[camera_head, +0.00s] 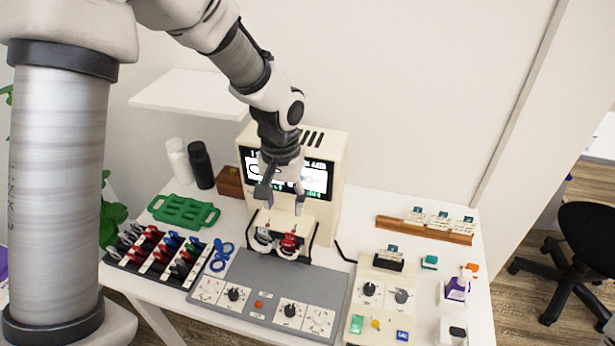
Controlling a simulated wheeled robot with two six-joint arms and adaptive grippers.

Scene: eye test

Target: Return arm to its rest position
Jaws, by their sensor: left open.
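My left arm comes in from the upper left and reaches across to the middle of the picture. My left gripper (281,198) points down, open, with nothing visible between its fingers. It hangs in front of the lit screen (315,178) of a cream machine (328,212) and hides part of that screen. Below the fingertips is a small stand holding a white-and-black round piece (263,240) and a red-and-black one (289,245). I cannot tell the exact gap between the fingertips and the stand. My right gripper does not show.
A grey control panel (268,283) fills the table's front middle. At right are a cream knob box (384,289), a wooden card rail (424,229) and a purple bottle (457,289). A white shelf (190,92) hangs behind my arm.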

